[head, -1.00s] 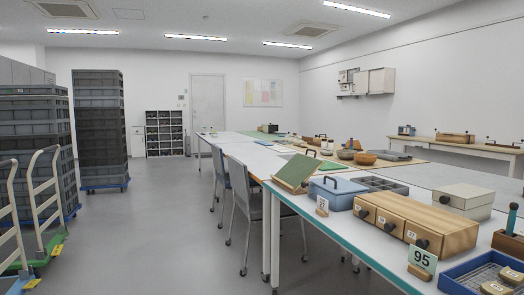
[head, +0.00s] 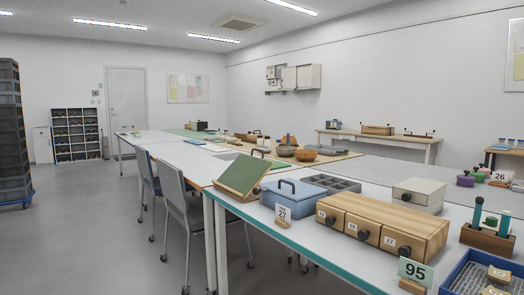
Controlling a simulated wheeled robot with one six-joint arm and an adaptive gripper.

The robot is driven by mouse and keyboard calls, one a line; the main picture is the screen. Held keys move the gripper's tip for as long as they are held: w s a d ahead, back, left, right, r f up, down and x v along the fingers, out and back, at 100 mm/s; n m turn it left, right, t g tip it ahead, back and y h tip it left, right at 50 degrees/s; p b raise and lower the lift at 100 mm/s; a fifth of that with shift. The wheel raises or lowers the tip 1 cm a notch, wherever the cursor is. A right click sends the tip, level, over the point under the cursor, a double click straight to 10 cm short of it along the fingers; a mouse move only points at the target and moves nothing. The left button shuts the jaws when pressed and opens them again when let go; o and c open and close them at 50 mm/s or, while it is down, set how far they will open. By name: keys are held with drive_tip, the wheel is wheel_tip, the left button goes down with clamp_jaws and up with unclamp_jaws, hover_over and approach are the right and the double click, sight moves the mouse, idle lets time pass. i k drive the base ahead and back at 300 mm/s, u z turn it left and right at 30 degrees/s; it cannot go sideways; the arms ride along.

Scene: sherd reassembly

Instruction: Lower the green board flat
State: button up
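My gripper is not in the head view.
The near table (head: 348,257) also holds a wooden drawer box (head: 384,223), a cream box (head: 421,192), a grey compartment tray (head: 331,182) and a blue wire-lined tray (head: 470,277). Grey chairs (head: 186,207) stand along its left side. Open floor (head: 85,235) lies to the left.

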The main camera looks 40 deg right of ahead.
sight(240, 178)
drive_tip(key=z, duration=0.6)
drive_tip(key=i, duration=0.7)
drive_tip(key=z, duration=0.7)
